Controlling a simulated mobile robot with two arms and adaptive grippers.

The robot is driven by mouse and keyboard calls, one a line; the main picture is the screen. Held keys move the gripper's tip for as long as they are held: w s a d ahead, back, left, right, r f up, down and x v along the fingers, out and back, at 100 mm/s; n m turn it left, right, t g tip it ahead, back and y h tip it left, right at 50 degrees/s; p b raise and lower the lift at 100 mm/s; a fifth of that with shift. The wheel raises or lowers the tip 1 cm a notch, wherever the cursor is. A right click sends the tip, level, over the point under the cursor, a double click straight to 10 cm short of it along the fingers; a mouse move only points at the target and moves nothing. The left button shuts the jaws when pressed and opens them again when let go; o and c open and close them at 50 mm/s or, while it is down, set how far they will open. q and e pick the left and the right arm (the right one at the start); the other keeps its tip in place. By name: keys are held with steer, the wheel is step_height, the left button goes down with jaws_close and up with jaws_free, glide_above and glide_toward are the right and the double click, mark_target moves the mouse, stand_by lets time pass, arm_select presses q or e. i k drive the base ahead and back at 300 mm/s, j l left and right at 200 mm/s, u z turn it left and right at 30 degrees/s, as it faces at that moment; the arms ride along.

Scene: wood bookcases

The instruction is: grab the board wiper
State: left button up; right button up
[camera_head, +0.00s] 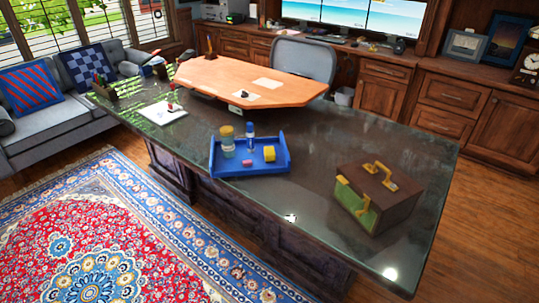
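A blue tray (250,170) sits near the front edge of the dark desk. In it are a small yellow block (269,154), a small pink block (247,162), a clear jar with a yellow lid (227,141) and a blue-and-white bottle (250,137). The yellow block or the pink block may be the board wiper; I cannot tell which at this size. Neither of my grippers shows in the head view.
A brown box with yellow handle (380,195) stands on the right of the dark desk (310,190). A paper with a small red item (165,113) lies left of the tray. A raised wooden top (250,80) stands behind. A chair (305,58) is beyond it.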

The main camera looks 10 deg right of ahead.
mark_target(268, 153)
steer(key=z, duration=0.35)
steer(key=i+j+z, duration=0.45)
steer(key=z, duration=0.2)
steer(key=i+j+z, duration=0.1)
steer(key=j+z, duration=0.2)
steer(key=i+j+z, duration=0.15)
steer(key=j+z, duration=0.2)
steer(key=j, duration=0.15)
